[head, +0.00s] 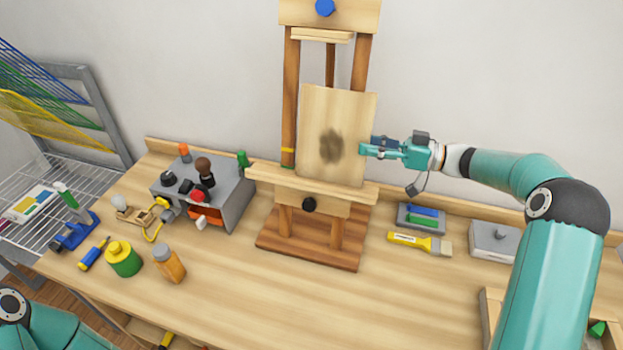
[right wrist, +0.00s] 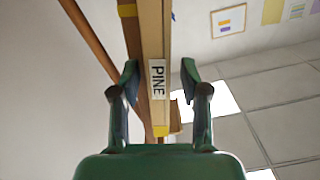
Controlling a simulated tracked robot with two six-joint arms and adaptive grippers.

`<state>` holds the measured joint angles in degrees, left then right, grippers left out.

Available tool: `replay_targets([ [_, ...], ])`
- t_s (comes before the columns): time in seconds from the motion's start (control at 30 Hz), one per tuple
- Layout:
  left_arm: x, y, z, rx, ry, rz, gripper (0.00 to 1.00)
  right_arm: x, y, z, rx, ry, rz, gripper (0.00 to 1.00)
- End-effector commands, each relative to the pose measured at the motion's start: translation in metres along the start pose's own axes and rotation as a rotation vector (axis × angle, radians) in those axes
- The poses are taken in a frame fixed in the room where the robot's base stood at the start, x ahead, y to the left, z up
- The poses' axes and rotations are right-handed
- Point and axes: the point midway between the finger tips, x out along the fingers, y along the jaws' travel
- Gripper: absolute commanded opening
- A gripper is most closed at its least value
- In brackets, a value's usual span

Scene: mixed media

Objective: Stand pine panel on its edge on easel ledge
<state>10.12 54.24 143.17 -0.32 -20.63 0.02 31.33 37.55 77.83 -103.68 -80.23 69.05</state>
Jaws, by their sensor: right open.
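The pine panel (head: 350,115), pale wood with a dark smudge, stands upright on its edge on the easel ledge (head: 272,176), leaning back against the easel (head: 291,75). My right gripper (head: 366,150) is at the panel's right edge, jaws open. In the right wrist view, the panel's narrow edge with a PINE label (right wrist: 157,80) lies between the fingers of the right gripper (right wrist: 159,68), with a gap visible on both sides. My left gripper is out of view; only part of my left arm shows at the lower left.
A grey toolbox-like holder (head: 235,205) stands left of the easel. A yellow brush (head: 415,242) and a grey tray (head: 405,222) lie to its right. A yellow-green jar (head: 123,262) and an orange bottle (head: 169,265) stand front left. The table's front middle is clear.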

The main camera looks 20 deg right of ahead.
Motion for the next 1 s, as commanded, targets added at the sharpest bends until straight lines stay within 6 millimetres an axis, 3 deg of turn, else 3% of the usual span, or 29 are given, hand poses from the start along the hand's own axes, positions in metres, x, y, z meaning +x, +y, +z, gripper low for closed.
replay_targets([
  [1.0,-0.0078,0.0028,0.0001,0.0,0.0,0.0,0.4,-0.0002,0.0096,-0.0004,0.0,0.0,0.0,0.45],
])
